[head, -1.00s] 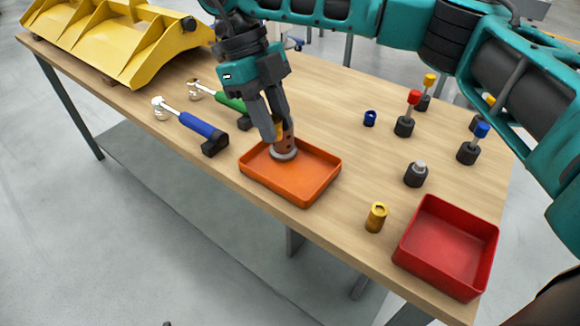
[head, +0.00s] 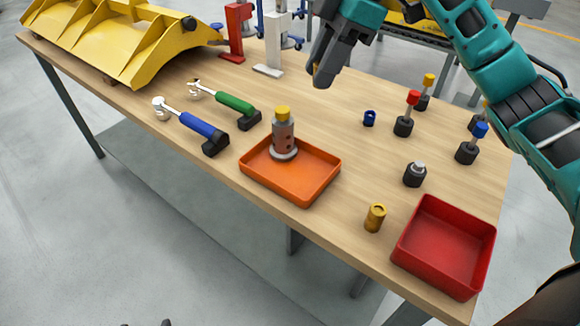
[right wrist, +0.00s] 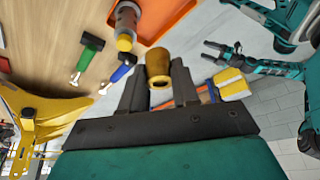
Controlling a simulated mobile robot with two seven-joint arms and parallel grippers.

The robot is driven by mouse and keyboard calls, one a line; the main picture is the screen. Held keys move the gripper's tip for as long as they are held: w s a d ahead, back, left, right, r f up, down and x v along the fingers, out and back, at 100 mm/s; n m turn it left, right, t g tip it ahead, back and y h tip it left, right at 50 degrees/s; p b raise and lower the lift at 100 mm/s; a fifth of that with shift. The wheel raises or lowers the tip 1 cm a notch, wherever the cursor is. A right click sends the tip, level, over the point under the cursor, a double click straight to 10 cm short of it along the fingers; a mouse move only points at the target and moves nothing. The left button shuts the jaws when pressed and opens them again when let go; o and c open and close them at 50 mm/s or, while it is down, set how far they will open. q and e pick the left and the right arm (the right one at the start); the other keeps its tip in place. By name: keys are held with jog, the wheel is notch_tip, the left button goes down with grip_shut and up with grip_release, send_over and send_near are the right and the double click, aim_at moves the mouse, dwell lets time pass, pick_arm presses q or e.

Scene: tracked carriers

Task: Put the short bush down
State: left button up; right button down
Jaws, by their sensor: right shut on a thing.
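My right gripper (head: 322,76) is raised over the far part of the table, clear of the tray. In the right wrist view its fingers (right wrist: 160,84) are shut on a brass-coloured bush (right wrist: 157,66) with a hole in its end. In the head view the fingers mostly hide this bush. Another brass-coloured bush (head: 375,217) stands on the table left of the red tray. My left gripper (right wrist: 211,50) shows in the right wrist view, empty, with its fingers apart. In the head view only dark tips show at the bottom edge.
An orange tray (head: 312,194) holds an upright brown-grey cylinder (head: 283,137) with a yellow top. Blue (head: 205,135) and green (head: 237,105) handled tools lie left. A red tray (head: 408,242), a blue ring (head: 369,118) and several dark-based pegs stand right. The table's middle is clear.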

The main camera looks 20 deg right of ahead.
aim_at(309, 171)
jog(key=shift+d+r+m, duration=0.15)
jog(key=shift+m, duration=0.25)
jog(key=shift+m+t, duration=0.3)
notch_tip(309, 171, down, 20)
jog(key=b, duration=0.3)
pick_arm(q)
jog(key=shift+w+d+f, duration=0.3)
jog(key=shift+d+f, duration=0.4)
jog(key=shift+f, duration=0.05)
pick_arm(e)
jog(key=shift+r, duration=0.1)
jog(key=c, duration=1.1)
grip_release()
